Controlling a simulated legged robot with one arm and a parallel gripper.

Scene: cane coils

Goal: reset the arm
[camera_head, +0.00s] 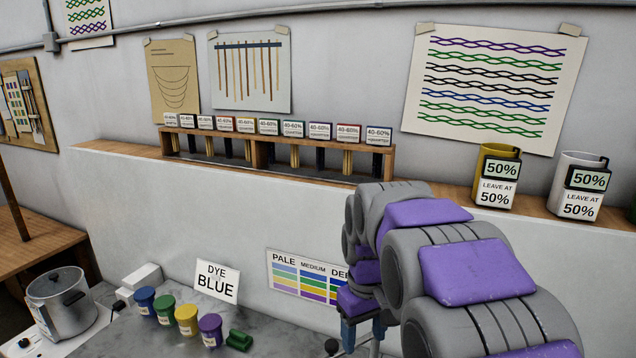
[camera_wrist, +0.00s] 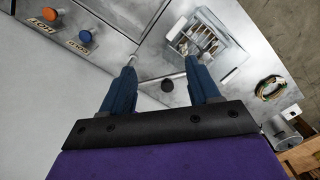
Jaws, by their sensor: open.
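My gripper shows in the wrist view (camera_wrist: 160,68), with its two blue fingers spread apart and nothing between them. Past the fingers is a grey surface, with a small dark round knob (camera_wrist: 167,86) visible in the gap. In the head view my grey and purple arm reaches forward at the lower right. My gripper (camera_head: 362,330) hangs below it, partly hidden by the arm, in front of the pale wall.
The head view shows dye pots (camera_head: 187,319), a steel pot (camera_head: 62,300), a "DYE BLUE" card (camera_head: 216,282) and a colour chart (camera_head: 300,277). A wooden rack (camera_head: 255,152) and two 50% containers (camera_head: 495,175) stand on the ledge. The wrist view shows orange (camera_wrist: 49,14) and blue (camera_wrist: 85,36) buttons.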

